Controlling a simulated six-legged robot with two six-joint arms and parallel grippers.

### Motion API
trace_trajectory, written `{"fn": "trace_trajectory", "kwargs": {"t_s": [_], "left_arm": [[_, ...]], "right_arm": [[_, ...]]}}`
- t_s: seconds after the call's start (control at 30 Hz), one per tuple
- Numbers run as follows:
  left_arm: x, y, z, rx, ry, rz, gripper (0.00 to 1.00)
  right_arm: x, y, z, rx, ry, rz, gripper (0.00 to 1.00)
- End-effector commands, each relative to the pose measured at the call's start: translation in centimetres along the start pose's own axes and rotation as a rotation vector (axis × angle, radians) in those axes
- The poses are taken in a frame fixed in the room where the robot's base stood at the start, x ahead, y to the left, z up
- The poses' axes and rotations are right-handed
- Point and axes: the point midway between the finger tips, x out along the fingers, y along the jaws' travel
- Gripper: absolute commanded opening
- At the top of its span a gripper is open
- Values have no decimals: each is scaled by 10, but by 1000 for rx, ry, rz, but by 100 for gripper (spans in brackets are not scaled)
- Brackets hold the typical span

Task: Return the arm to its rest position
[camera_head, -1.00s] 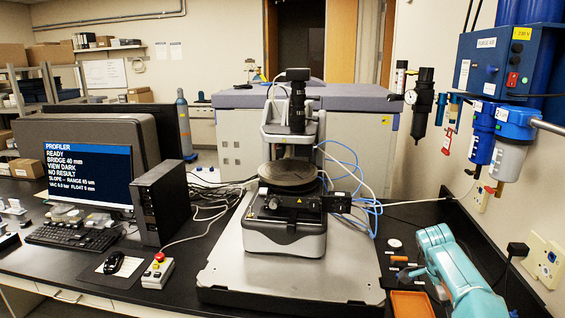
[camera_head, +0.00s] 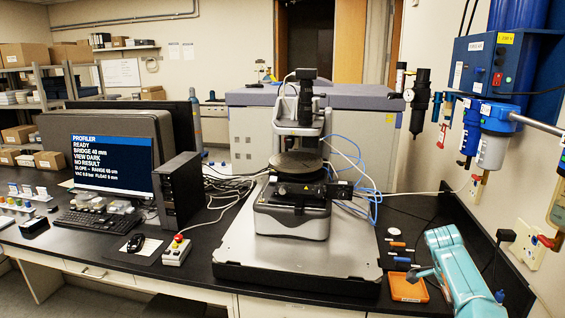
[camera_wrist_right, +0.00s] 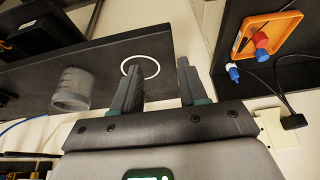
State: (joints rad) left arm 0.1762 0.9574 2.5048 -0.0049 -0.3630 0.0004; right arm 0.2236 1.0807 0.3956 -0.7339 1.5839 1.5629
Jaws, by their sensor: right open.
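My right arm (camera_head: 455,270) is teal and comes in from the lower right of the head view, over the right end of the black bench. In the right wrist view its gripper (camera_wrist_right: 160,85) is open, with two dark fingers apart and nothing between them. A white ring (camera_wrist_right: 140,67) lies behind the left fingertip in that view. The gripper is close beside the orange tray (camera_head: 408,288) in the head view, where its fingers are hard to make out. My left gripper is not in view.
The stylus profiler (camera_head: 297,185) stands on a grey plate at the bench's middle. An orange tray also shows in the wrist view (camera_wrist_right: 268,22), with red and blue-capped items. A grey cylinder (camera_wrist_right: 72,90) is nearby. Blue filters (camera_head: 490,135) hang on the right wall.

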Motion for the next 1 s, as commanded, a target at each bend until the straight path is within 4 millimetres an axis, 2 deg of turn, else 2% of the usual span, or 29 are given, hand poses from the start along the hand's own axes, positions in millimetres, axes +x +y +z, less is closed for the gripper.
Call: {"fn": "trace_trajectory", "kwargs": {"t_s": [0.37,0.57,0.77,0.87,1.0], "left_arm": [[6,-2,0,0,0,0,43],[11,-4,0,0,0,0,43],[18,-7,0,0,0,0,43],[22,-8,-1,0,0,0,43],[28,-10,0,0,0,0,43]], "right_arm": [[38,-13,50,-247,-68,-44,43],[66,-11,91,-424,-128,-82,43],[108,9,160,-686,-239,-149,43],[129,29,198,-820,-306,-192,43],[155,66,249,-983,-398,-258,43]]}}
